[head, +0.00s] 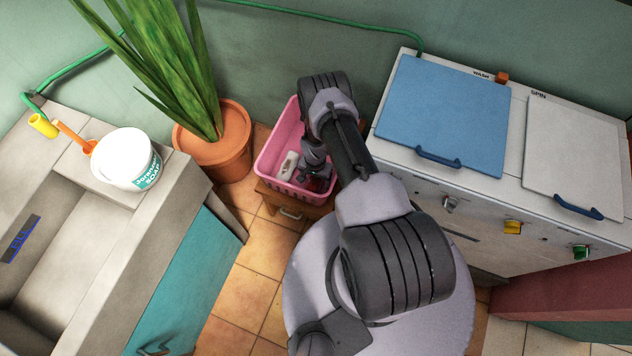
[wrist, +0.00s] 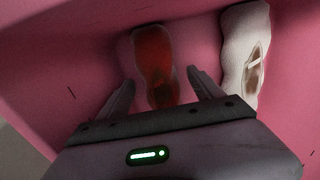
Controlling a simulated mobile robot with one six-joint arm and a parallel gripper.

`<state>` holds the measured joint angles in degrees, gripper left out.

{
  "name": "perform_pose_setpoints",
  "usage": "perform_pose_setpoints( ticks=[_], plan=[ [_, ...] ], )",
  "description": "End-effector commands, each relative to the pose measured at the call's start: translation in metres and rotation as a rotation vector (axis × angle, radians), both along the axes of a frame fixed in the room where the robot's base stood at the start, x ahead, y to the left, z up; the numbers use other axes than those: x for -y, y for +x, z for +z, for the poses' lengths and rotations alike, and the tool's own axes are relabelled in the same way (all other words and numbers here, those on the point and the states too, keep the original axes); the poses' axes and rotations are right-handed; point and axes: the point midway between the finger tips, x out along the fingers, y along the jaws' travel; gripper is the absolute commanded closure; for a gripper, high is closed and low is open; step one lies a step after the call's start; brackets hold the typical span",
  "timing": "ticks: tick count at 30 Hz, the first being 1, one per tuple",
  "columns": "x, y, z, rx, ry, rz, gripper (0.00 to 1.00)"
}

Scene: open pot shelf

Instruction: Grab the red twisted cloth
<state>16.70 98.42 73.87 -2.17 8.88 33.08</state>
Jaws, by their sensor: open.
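The red twisted cloth (wrist: 153,55) lies in the pink basket, shown in the wrist view just ahead of my gripper. It has a dark brown patch at its near end. My gripper (wrist: 160,82) is open, with one finger on each side of the cloth's near end. I cannot tell whether the fingers touch it. In the head view my gripper (head: 314,168) reaches down into the pink basket (head: 270,153), and my arm hides much of the inside. The red cloth is barely visible there.
A white twisted cloth (wrist: 243,50) with a brown patch lies right of the red one, close to my right finger. The basket walls surround my gripper. A potted plant (head: 222,150) stands left of the basket, and a washing machine (head: 440,110) stands to the right.

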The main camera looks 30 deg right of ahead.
Motion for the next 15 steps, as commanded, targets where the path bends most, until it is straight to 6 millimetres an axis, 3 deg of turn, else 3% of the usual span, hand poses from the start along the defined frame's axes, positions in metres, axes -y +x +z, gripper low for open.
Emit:
perform_pose_setpoints(
  ticks=[4,15],
  plan=[
    [0.0,0.0001,0.0018,0.0,0.0,0.0,0.28],
    [-0.0001,-0.0001,0.0019,0.0,0.0,0.0,1.0]
  ],
)
